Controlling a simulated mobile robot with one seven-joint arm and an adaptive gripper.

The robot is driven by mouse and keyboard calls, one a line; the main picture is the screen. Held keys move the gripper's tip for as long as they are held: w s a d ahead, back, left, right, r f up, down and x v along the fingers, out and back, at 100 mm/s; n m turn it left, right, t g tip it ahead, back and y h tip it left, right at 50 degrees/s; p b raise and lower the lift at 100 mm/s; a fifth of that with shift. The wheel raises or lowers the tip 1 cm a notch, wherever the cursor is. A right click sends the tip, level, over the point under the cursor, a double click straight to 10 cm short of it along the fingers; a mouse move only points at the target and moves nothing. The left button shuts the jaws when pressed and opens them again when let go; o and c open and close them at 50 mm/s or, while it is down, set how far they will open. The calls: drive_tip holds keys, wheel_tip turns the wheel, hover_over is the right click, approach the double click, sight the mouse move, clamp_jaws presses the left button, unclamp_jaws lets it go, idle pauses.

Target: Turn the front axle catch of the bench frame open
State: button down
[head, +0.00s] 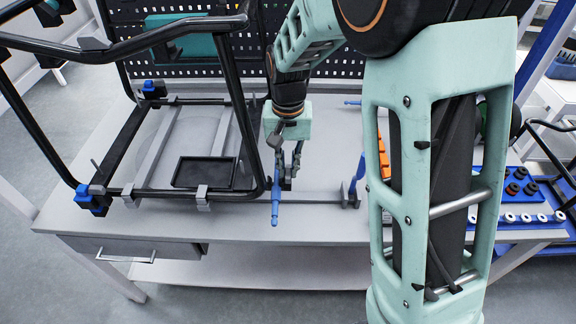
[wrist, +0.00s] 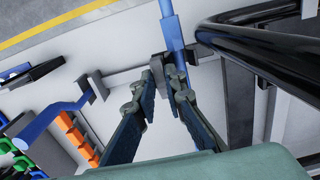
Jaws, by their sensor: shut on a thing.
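The black tubular bench frame (head: 140,192) stands on the grey worktable, with a thick black bar by my gripper in the wrist view (wrist: 270,50). The front axle catch is a blue lever (head: 275,205) at its right front corner, by a grey bar. The lever points toward the table's front edge. My gripper (head: 287,178) reaches down beside that corner. In the wrist view, the fingertips (wrist: 167,78) are shut on the blue catch (wrist: 171,30), whose outer length sticks out beyond them. The exact contact is partly hidden by the fingers.
A second blue lever (head: 357,173) stands on a grey block to the right. A small blue piece (head: 352,102) lies farther back. A black tray (head: 203,172) lies inside the frame. Orange bins and blue racks (head: 515,190) stand at the right. A pegboard (head: 190,60) closes the back.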

sight(289, 170)
drive_tip(key=c, duration=2)
unclamp_jaws()
wheel_tip(289, 170, up, 12)
drive_tip(key=shift+r, duration=0.1)
drive_tip(key=shift+d, duration=0.1)
